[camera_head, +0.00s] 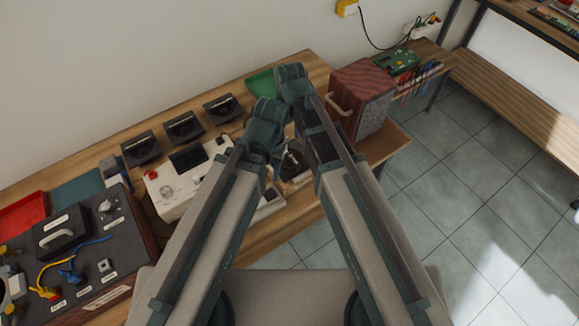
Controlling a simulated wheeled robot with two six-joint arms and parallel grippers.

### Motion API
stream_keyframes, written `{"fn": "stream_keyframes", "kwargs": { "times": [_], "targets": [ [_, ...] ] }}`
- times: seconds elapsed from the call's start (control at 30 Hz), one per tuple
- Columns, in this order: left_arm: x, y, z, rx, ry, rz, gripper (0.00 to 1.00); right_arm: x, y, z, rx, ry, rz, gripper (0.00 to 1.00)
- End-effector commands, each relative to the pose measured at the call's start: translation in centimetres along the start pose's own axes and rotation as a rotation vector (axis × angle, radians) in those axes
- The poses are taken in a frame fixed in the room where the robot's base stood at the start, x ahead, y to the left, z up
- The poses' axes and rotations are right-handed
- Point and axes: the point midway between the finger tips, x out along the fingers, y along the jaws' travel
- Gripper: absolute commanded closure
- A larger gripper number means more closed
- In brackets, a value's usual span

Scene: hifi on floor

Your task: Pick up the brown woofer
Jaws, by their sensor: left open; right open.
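The brown woofer (363,83) is a reddish-brown wooden box with a dark speckled front. It stands upright on the right end of the wooden bench, with a pale handle on its left side. My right gripper (291,82) is just left of the woofer and apart from it in the picture. My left gripper (266,118) is lower and further left, over the bench. Both are open, with nothing visible held, though their fingertips are mostly hidden by my own wrists. My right arm crosses close to the woofer's lower left.
A white control panel (172,196) and several black units, one being this black unit (183,127), lie left of my arms. A green tray (259,84) is behind them. A dark device (98,250) and red tray (22,214) fill the far left. Bare bench shows right of my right arm.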

Motion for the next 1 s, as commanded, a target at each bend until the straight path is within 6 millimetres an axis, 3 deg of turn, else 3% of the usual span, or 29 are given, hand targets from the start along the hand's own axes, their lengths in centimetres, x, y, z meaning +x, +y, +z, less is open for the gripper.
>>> {"fn": "stream_keyframes", "kwargs": {
  "times": [0.03, 0.3, 0.67, 1.0],
  "targets": [
    [1.6, 0.1, -0.1, 0.000, 0.000, 0.000, 0.50, 1.6, 0.0, 0.0, 0.000, 0.000, 0.000, 0.45],
    [5.2, 0.5, -0.3, 0.000, 0.000, 0.000, 0.50, 5.3, 0.0, 0.0, 0.001, 0.000, 0.000, 0.45],
    [6.0, 0.6, -0.3, 0.000, 0.000, 0.000, 0.50, 6.0, 0.1, -0.1, 0.001, 0.000, 0.000, 0.45],
    [9.7, 0.9, -0.6, 0.000, 0.000, 0.000, 0.50, 9.7, 0.3, -0.6, 0.001, 0.000, 0.000, 0.45]
  ]
}}
